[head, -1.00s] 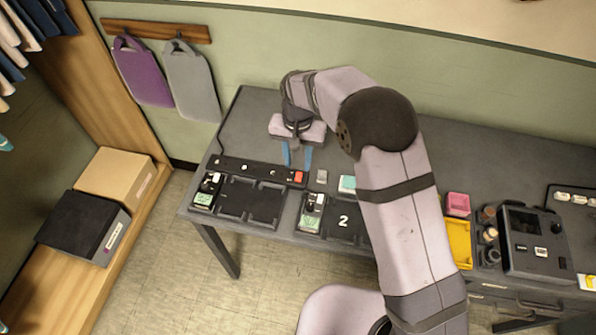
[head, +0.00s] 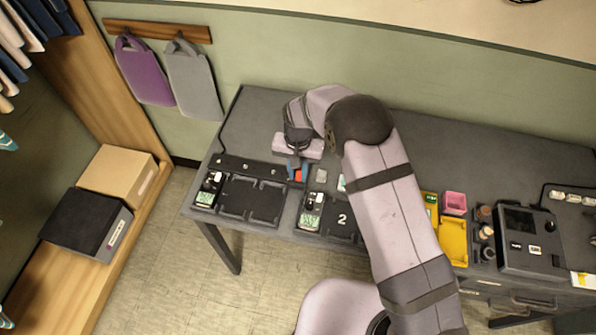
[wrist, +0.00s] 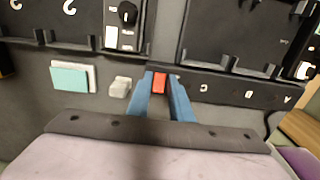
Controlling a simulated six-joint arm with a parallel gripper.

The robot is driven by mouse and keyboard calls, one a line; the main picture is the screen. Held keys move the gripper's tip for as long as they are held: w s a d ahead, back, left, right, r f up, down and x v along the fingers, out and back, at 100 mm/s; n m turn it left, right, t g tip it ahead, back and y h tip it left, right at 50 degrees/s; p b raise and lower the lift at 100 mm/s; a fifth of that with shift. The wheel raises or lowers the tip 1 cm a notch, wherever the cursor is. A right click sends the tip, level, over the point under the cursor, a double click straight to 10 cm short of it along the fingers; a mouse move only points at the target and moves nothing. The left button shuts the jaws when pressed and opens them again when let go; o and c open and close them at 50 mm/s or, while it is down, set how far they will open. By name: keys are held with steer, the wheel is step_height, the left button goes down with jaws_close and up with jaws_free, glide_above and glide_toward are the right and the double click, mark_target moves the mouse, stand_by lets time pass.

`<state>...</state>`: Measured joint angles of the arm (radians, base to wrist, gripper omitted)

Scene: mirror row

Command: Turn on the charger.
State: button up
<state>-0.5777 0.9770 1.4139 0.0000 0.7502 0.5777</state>
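The charger is a long black strip (head: 240,166) along the back of the left tray, with a red switch (head: 298,175) at its right end. The strip also shows in the wrist view (wrist: 225,90), with the red switch (wrist: 159,82) seen between my blue fingertips. My gripper (head: 297,169) is over the switch end, pointing down. In the wrist view my gripper (wrist: 160,88) has a gap between its fingers, one on each side of the switch. I cannot tell whether they touch it, nor which way the switch is set.
Black trays (head: 252,200) with small devices stand in front of the strip. A small grey block (head: 321,176) and a teal-topped pad (wrist: 70,77) lie beside the switch. A yellow tray (head: 453,240), pink box (head: 454,203) and dark machine (head: 530,240) stand to the right. The table behind is clear.

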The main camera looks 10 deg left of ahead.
mark_target(299, 175)
jaws_close()
steer(key=shift+w+f+g+b, duration=0.1)
steer(key=shift+w+g+b, duration=0.1)
steer(key=shift+g+b, duration=0.1)
steer(key=shift+g, duration=0.3)
steer(key=shift+o, duration=2.4)
jaws_free()
steer(key=shift+r, duration=0.25)
step_height(299, 175, up, 7)
steer(key=b, duration=0.3)
steer(key=shift+w, duration=0.35)
